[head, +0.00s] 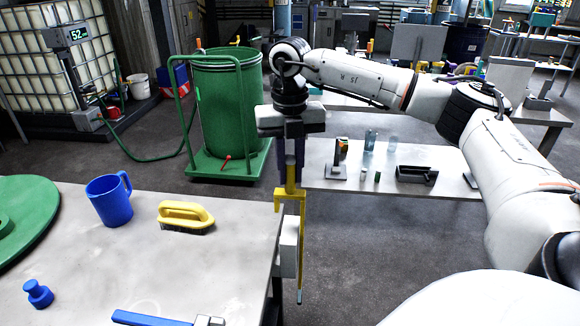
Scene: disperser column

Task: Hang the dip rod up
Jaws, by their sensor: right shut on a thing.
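The yellow dip rod (302,235) hangs upright beside the right edge of the near bench (235,265). Its yellow head is at the top and the thin shaft runs down to a darker tip below the bench top. My right gripper (290,165) points down from above and is shut on the upper end of the rod, which its fingers partly hide. A pale grey block (288,245) is at the bench edge, just left of the shaft. I cannot tell whether the rod touches it. My left gripper is not in view.
The bench holds a blue mug (110,200), a yellow brush (185,215), a blue bottle (38,294), a green lid (22,215) and a blue-handled tool (150,318). A green drum (228,105) stands behind. A farther table (385,185) carries small items. Floor right of the bench is clear.

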